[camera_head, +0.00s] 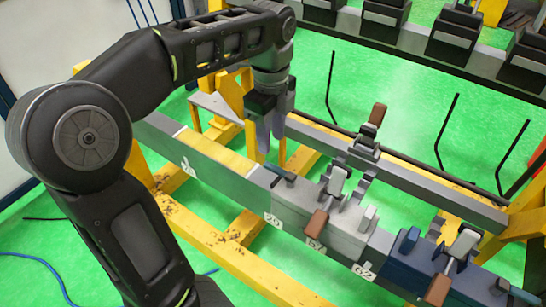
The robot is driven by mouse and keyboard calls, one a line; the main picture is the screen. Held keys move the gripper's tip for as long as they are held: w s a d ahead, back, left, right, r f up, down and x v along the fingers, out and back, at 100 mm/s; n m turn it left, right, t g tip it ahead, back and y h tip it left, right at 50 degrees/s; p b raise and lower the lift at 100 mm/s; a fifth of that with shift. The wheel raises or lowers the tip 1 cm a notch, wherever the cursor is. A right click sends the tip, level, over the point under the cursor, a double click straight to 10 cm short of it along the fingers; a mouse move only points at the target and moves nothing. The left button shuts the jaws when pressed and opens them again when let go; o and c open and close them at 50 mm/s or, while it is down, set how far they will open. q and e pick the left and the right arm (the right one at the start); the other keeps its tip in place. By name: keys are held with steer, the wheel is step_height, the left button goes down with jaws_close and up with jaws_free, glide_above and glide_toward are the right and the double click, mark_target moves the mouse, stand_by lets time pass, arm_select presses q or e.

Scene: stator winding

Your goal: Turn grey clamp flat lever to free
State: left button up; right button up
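A grey clamp (345,237) sits on the long rail at the lower middle. A brown-tipped lever (316,224) slopes down at its front, and a pale upright lever (338,180) stands above its body. Another brown-tipped lever (377,115) rises behind it. I cannot tell for sure which is the flat lever. My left gripper (271,140) points down behind the rail, left of the grey clamp and apart from it. Its two fingers overlap in this view, so its opening is unclear. Nothing shows between them. My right gripper is out of view.
A blue clamp (408,240) with pale and brown levers sits right of the grey one. Yellow frame beams (238,262) support the rail (225,170). Several black rods stand behind. A dark rail with several black blocks (455,35) runs across the top right. Green floor is open between.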

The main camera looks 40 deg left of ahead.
mark_target(271, 166)
arm_select(q)
step_height(271, 166, down, 8)
steer(key=shift+r+b, duration=0.1)
steer(key=shift+b, duration=0.4)
steer(key=shift+c, duration=0.5)
jaws_close()
stand_by(0.8)
